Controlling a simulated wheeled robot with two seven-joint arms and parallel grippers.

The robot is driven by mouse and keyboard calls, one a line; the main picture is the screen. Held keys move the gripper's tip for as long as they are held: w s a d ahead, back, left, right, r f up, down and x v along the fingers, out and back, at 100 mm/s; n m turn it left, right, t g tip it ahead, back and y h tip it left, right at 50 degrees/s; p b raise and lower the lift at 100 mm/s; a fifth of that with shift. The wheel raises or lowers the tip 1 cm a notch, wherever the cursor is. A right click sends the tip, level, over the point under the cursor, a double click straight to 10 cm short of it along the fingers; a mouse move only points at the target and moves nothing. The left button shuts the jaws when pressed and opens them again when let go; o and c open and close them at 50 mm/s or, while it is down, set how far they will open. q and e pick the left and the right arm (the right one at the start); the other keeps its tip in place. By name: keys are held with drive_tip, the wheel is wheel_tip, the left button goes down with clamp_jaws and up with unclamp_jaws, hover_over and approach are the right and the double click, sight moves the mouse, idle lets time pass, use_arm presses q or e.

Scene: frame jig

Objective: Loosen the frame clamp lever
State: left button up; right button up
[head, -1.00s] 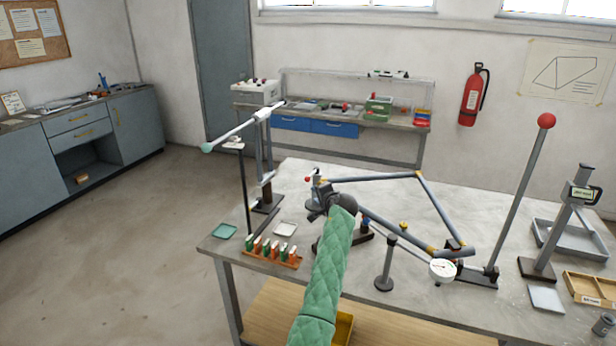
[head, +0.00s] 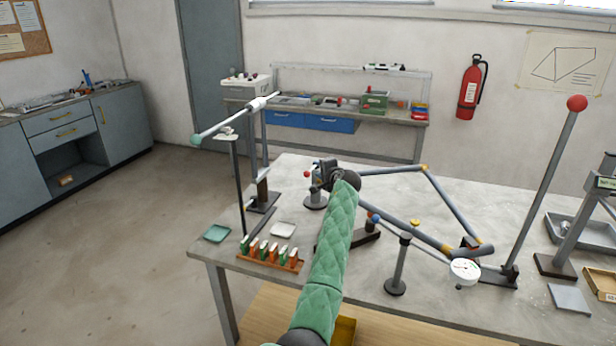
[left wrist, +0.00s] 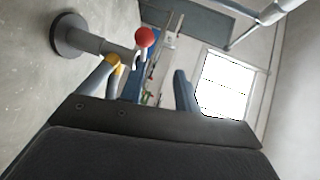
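The bicycle-like frame (head: 447,200) of grey tubes with gold joints lies over the table. At its left end is a round-based clamp post (head: 315,202) with a small red knob (head: 307,174), which looks like the clamp lever's end. My left gripper (head: 326,174) is just right of this knob and hides much of the clamp. In the left wrist view, the red knob (left wrist: 144,37) stands off the post (left wrist: 88,40), apart from the dark gripper body. A gold-banded tube (left wrist: 97,78) runs beside it. My right gripper is not in view.
A tall lever with a red ball (head: 577,103) stands at the right. A dial gauge (head: 465,271) sits by the front tube. A rack of orange and green pieces (head: 268,258) and a green-knobbed arm (head: 214,130) are at the left. Bare tabletop (head: 350,280) lies in front.

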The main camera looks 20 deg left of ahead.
sight(310, 172)
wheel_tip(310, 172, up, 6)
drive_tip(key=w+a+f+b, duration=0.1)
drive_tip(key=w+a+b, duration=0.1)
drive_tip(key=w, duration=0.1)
use_arm(q)
drive_tip(key=w+a+f+p, duration=0.2)
drive_tip(key=w+a+f, duration=0.2)
drive_tip(key=shift+w, duration=0.2)
drive_tip(key=shift+x, duration=1.2)
drive_tip(key=shift+f, duration=0.2)
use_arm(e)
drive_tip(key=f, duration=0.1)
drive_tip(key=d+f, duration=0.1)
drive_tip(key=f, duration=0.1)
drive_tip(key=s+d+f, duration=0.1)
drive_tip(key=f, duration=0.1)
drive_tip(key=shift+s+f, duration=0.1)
use_arm(q)
clamp_jaws()
